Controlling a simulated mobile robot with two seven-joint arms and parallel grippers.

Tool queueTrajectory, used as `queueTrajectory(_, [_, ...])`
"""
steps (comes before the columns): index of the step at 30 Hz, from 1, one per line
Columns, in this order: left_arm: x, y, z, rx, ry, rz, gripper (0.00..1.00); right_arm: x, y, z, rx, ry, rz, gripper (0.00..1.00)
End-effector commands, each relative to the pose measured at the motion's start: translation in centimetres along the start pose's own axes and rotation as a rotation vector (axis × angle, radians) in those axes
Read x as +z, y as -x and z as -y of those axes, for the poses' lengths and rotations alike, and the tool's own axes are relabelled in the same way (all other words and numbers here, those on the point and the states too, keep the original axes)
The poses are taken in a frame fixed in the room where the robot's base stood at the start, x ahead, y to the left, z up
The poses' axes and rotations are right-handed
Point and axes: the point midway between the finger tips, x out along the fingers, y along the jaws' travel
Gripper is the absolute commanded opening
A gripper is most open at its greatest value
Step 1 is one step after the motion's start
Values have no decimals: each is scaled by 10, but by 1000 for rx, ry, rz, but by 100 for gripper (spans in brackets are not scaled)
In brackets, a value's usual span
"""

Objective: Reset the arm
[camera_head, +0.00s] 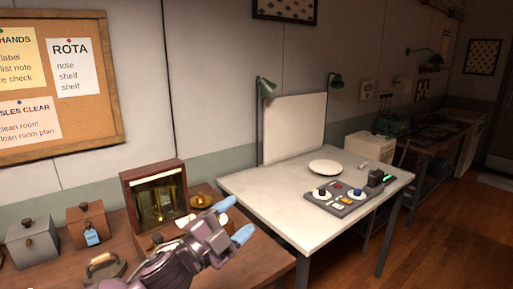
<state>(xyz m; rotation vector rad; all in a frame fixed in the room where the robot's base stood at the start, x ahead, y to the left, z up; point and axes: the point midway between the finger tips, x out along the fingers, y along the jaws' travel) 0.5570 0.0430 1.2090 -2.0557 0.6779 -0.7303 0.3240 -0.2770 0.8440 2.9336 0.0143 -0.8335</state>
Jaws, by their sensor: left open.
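My left gripper (234,222) is in the camera_head view, low and just left of the middle. Its two blue fingertips are apart with nothing between them. It is over the right end of the brown wooden table (262,262), in front of the white table's left corner. My dark left arm comes in from the bottom edge. My right gripper does not show.
A wooden case with brass parts (154,195), a brass dish (201,201), two lidded boxes (88,224) (32,241) and a handled metal object (104,267) stand on the brown table. The white table (285,190) holds a plate (325,167) and a grey tray (349,197).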

Motion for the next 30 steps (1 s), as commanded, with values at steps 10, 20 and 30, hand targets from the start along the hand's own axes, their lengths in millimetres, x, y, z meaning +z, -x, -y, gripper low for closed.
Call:
queueTrajectory(10, [108, 100, -56, -108, 503, 430, 64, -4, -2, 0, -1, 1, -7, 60])
queueTrajectory(20, [162, 241, -131, -235, 800, 768, 64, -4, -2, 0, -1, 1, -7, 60])
queueTrajectory(30, [150, 380, -211, -299, 940, 1064, 64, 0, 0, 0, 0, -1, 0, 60])
